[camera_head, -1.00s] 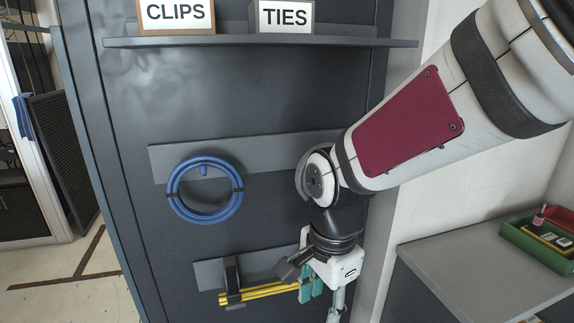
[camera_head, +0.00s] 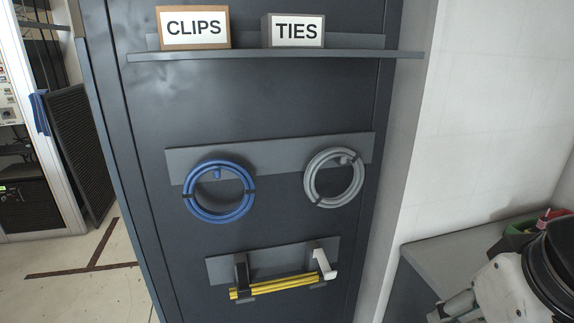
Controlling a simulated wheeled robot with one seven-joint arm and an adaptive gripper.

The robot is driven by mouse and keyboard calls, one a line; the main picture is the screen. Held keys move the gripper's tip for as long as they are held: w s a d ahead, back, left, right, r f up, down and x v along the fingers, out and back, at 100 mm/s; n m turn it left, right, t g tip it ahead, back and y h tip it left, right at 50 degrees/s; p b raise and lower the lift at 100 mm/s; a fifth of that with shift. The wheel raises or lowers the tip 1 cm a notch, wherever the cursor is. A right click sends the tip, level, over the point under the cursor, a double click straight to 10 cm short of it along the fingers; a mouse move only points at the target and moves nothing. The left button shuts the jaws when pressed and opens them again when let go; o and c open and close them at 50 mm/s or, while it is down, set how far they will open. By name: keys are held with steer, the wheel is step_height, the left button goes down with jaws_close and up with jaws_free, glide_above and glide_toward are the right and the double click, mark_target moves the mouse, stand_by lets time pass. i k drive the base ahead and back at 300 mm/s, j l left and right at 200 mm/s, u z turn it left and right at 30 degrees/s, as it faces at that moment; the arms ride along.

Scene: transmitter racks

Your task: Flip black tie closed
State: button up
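The black tie (camera_head: 241,271) is on the lower grey plate, at the left end of a yellow bundle (camera_head: 278,287). Its strap stands upright above the bundle, and I cannot tell whether it is fastened. A white tie (camera_head: 325,265) is at the right end, its strap tilted over the bundle. My gripper (camera_head: 457,307) is at the lower right, well away from both ties. It is partly cut off by the frame's edge, and its fingers are too unclear to judge.
A blue coil (camera_head: 219,213) and a grey coil (camera_head: 334,201) hang on the upper plate. The CLIPS box (camera_head: 194,28) and TIES box (camera_head: 293,31) stand on the shelf (camera_head: 275,56). A grey bench (camera_head: 445,252) stands at right. The space before the cabinet is clear.

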mark_target(244, 291)
steer(key=u, duration=0.8)
